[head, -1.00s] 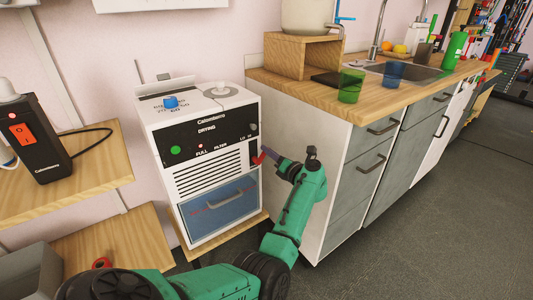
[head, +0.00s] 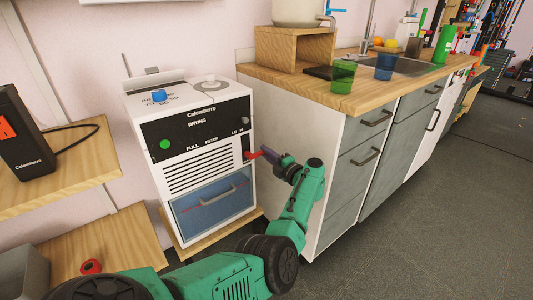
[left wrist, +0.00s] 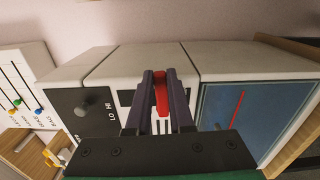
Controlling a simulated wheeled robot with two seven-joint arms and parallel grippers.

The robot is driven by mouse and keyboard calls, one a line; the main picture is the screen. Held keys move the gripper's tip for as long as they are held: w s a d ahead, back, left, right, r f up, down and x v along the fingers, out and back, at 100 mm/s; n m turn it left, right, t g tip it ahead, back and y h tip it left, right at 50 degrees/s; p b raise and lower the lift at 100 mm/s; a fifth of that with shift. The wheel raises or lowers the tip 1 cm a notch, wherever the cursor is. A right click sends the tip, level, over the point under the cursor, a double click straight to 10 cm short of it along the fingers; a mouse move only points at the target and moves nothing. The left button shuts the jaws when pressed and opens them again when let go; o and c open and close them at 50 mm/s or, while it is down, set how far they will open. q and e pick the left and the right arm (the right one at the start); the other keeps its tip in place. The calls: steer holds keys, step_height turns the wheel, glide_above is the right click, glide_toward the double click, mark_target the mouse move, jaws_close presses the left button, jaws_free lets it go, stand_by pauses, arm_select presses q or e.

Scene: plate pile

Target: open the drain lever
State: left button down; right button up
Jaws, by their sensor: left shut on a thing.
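The lever sticks out from the machine front in the head view. My right gripper is not in view.
The blue tank (head: 214,204) with a grey handle sits below the vents. A wooden counter (head: 290,83) with grey drawers stands close on the right, near my left arm. A wooden shelf (head: 70,175) with a black switch box (head: 22,140) is at the left.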

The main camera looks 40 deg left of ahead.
arm_select(q)
steer(key=shift+f+m, duration=0.15)
steer(key=shift+m, duration=0.25)
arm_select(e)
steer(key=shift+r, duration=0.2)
arm_select(q)
steer(key=c, duration=0.8)
jaws_free()
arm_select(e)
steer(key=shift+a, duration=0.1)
